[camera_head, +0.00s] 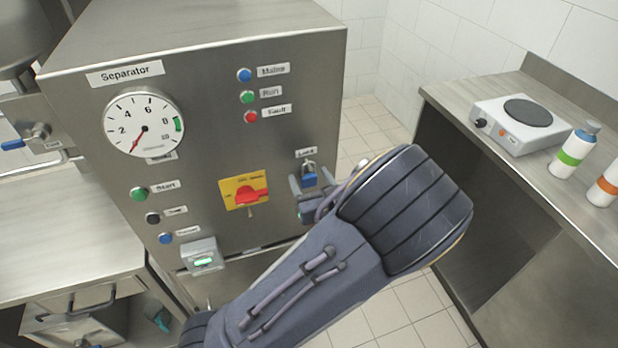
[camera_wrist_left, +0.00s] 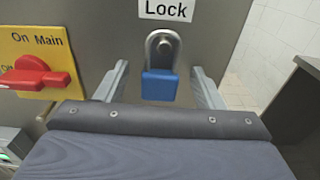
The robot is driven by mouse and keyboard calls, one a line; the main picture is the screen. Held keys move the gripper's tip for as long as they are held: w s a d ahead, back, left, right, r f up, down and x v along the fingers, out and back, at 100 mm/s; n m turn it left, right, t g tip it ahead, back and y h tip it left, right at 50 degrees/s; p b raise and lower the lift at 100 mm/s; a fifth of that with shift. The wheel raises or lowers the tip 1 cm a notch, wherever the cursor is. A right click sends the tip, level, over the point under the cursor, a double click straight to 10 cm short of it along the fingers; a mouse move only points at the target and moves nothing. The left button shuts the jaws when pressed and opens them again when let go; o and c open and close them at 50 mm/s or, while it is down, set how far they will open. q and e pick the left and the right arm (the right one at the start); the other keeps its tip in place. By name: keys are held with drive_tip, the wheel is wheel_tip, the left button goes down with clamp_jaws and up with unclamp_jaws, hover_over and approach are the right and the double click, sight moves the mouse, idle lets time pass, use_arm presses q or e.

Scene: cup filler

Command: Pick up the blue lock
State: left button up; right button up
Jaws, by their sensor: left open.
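The blue lock (camera_head: 309,179) hangs by its shackle on the front panel of the separator cabinet, below a "Lock" label. In the left wrist view the blue lock (camera_wrist_left: 160,85) hangs upright in the middle, with its metal shackle above it. My left gripper (camera_head: 312,184) is open at the panel. In the left wrist view the fingers of my left gripper (camera_wrist_left: 160,84) stand on either side of the lock, with a visible gap on each side. Whether the fingertips reach past the lock in depth is hard to tell. My right gripper is not in view.
A red switch (camera_head: 251,195) on a yellow plate sits left of the lock. The separator cabinet (camera_head: 215,130) also carries a gauge (camera_head: 143,122), buttons and lamps. A counter (camera_head: 455,92) with a hotplate (camera_head: 518,122) and bottles stands at the right, across open tiled floor.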

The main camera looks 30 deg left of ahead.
use_arm(q)
drive_tip(key=c, duration=1.1)
drive_tip(key=shift+r, duration=0.15)
